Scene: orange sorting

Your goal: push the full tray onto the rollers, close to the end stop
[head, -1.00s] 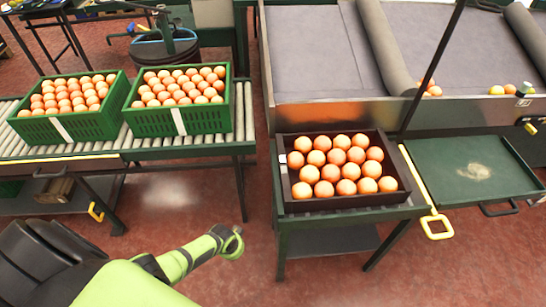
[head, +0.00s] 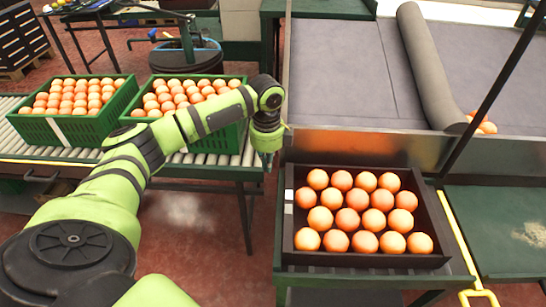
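The full tray (head: 370,260) is dark brown, holds several oranges in rows and sits on a green stand (head: 350,282). The rollers (head: 25,140) run across the left, beyond a floor gap from the stand. Two green crates of oranges, left (head: 85,130) and right (head: 215,138), stand on them. My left gripper (head: 266,158) points down above the gap, near the rollers' right end and left of the tray's far left corner. It looks apart from the tray. Its fingers are small and dark, so their opening is unclear. My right gripper is out of view. I cannot make out the end stop.
A grey-topped sorting table (head: 335,80) with a metal front edge stands behind the tray. A dark green surface (head: 490,220) and a yellow handle (head: 478,297) lie to the right. A slanting black post (head: 490,90) rises behind the tray's right side.

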